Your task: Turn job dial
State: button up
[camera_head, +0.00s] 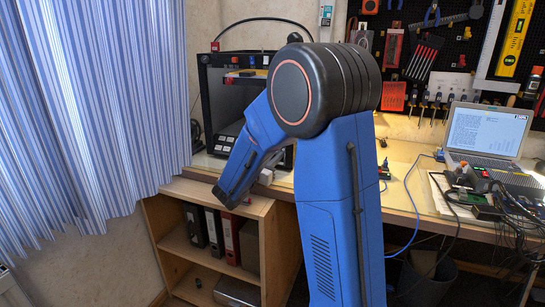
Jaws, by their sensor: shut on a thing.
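The job dial cannot be made out for certain. A black open-frame 3D printer (205,92) stands on the bench at the back left, behind my blue arm. A dark control panel (222,143) with small light marks shows at its lower front, partly covered by my arm. My arm rises in the middle, bends at a large black joint and slopes down left in front of the printer. My gripper's fingers are hidden behind my arm, so their contact with the dial cannot be seen.
A wooden shelf (205,187) with several binders stands under the bench at left. A blue striped curtain (90,110) hangs at far left. A laptop (485,130) and tangled cables with electronics (480,190) crowd the bench at right. Tools hang on a pegboard (440,30) above.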

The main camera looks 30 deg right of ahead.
jog(key=shift+n, duration=0.3)
jog(key=o, duration=0.8)
jog(key=v, duration=1.7)
jog(key=shift+s, duration=0.3)
